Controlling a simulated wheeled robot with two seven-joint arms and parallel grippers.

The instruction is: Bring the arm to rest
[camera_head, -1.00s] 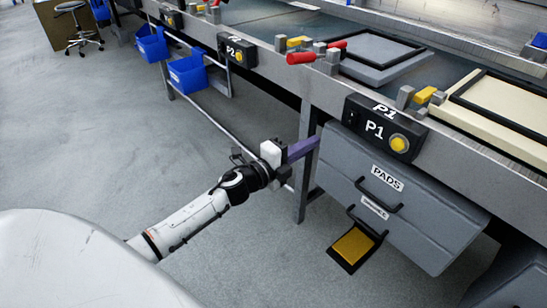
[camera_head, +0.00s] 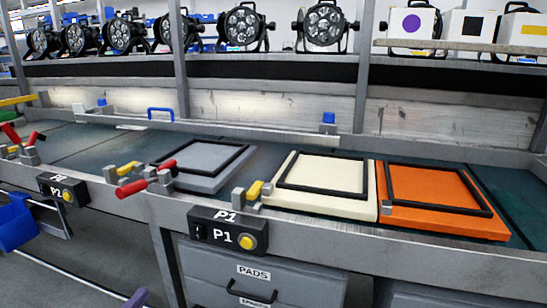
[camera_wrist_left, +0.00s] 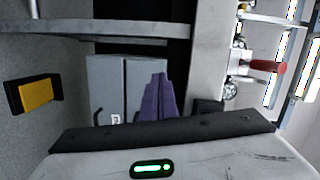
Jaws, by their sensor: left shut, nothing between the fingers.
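My left gripper (camera_head: 138,297) shows only as a purple fingertip at the bottom edge of the head view, low in front of the bench and left of the grey PADS drawer unit (camera_head: 215,270). In the left wrist view its purple fingers (camera_wrist_left: 159,80) are closed together with nothing between them. They point toward the grey drawer fronts (camera_wrist_left: 105,75), apart from them as far as I can tell. The rest of the left arm is out of the head view. My right gripper is in neither view.
The bench edge (camera_head: 330,245) carries the P1 box (camera_head: 222,232), P2 box (camera_head: 62,188) and red-handled clamps (camera_head: 146,187). Grey, cream and orange pads with black frames lie on top. Stage lights (camera_head: 242,27) line the shelf. A yellow pedal (camera_wrist_left: 36,94) is near the floor.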

